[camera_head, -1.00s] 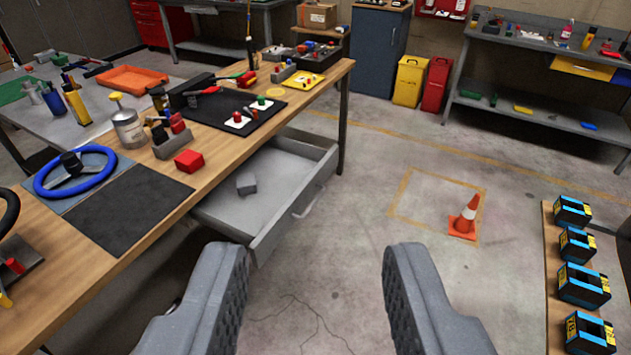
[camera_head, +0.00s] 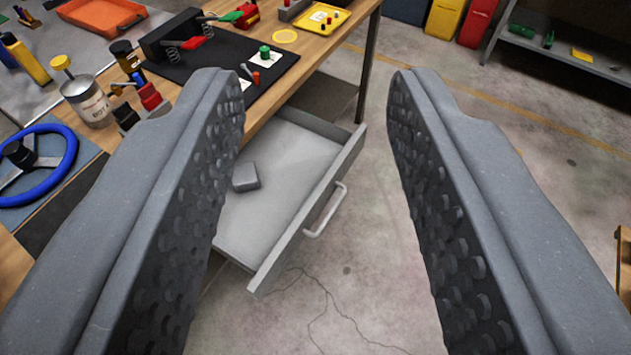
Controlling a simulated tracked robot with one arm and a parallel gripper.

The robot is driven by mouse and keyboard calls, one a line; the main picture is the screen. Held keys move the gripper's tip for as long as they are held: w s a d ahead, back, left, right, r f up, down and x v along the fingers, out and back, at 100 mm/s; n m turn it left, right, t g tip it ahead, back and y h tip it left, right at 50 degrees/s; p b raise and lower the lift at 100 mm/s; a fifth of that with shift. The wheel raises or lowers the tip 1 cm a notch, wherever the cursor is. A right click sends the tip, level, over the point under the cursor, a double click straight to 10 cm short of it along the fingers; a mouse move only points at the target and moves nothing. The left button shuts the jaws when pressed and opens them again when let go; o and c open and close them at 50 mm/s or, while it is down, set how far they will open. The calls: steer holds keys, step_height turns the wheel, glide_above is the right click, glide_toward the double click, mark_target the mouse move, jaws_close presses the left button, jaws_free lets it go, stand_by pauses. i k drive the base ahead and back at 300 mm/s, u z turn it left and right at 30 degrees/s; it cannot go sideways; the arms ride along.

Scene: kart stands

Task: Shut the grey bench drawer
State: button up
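The grey bench drawer (camera_head: 285,180) stands pulled out from under the wooden bench top. Its front panel with a light bar handle (camera_head: 326,211) faces right, toward the open floor. A small grey block (camera_head: 245,177) lies inside the drawer. My gripper (camera_head: 308,80) is open and empty. In the picture its two fingers stand left and right of the drawer front, and the left finger hides part of the drawer's near left side. No contact with the drawer or handle shows.
The wooden bench (camera_head: 340,35) carries a black mat, a paint can (camera_head: 88,100), a blue steering wheel (camera_head: 35,162) and small tools. Yellow (camera_head: 447,17) and red (camera_head: 478,22) bins and a metal shelf (camera_head: 570,55) stand behind. The concrete floor right of the drawer is clear.

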mark_target(301, 158)
steer(key=u, duration=0.15)
steer(key=i, duration=0.85)
steer(key=u, duration=0.45)
